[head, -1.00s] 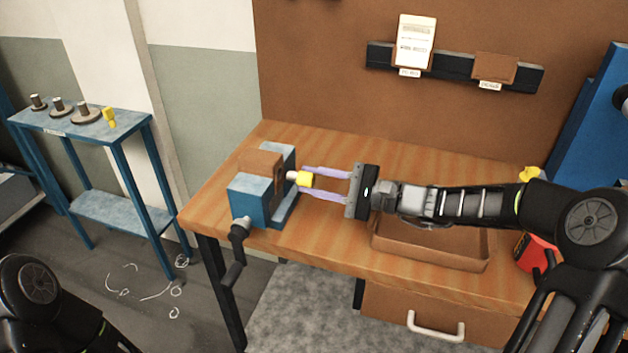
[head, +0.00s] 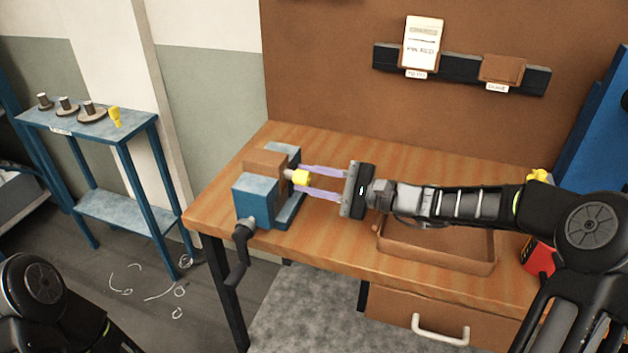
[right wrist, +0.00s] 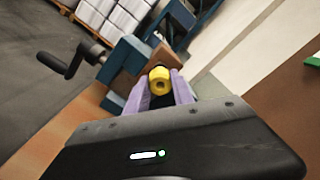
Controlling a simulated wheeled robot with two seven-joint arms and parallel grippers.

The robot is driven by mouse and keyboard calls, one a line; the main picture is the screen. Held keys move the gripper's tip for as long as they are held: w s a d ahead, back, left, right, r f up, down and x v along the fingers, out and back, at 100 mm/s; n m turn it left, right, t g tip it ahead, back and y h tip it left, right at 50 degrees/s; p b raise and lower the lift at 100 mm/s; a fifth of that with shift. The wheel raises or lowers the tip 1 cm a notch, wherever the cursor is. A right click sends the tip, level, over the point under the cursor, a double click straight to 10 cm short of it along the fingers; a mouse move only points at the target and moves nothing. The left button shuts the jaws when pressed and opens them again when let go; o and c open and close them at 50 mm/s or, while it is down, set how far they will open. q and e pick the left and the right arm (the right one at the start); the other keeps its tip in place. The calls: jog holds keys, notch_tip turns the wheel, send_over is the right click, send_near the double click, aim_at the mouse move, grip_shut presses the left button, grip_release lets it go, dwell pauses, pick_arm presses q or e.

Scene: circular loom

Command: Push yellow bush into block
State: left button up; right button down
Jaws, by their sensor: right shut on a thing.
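The yellow bush (head: 301,178) is between the fingers of my right gripper (head: 307,181), which is shut on it. In the right wrist view the bush (right wrist: 160,82) shows its round end with a dark hole, between the purple fingers. A pale narrower part of it points left at the brown block (head: 265,163). The block is clamped in the blue vise (head: 256,199). The pale end is at the block's right face; I cannot tell how far it is inside. My left gripper is not in view; only part of my left arm shows at the lower left.
The vise handle (head: 238,258) hangs off the table's front left corner. A brown tray (head: 440,262) lies under my right arm. A blue side stand (head: 90,130) holds several round pieces and another yellow piece (head: 115,116). The table middle behind my arm is clear.

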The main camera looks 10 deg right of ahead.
jog(key=shift+w+a, duration=0.25)
jog(key=shift+a, duration=0.1)
dwell(0.5)
jog(key=shift+w+a+b, duration=0.25)
jog(key=shift+a+b, duration=0.1)
jog(key=shift+a, duration=0.1)
jog(key=c, duration=1)
grip_release()
jog(key=shift+d, duration=0.1)
jog(key=shift+b+v, duration=0.55)
jog(key=shift+v, duration=3.25)
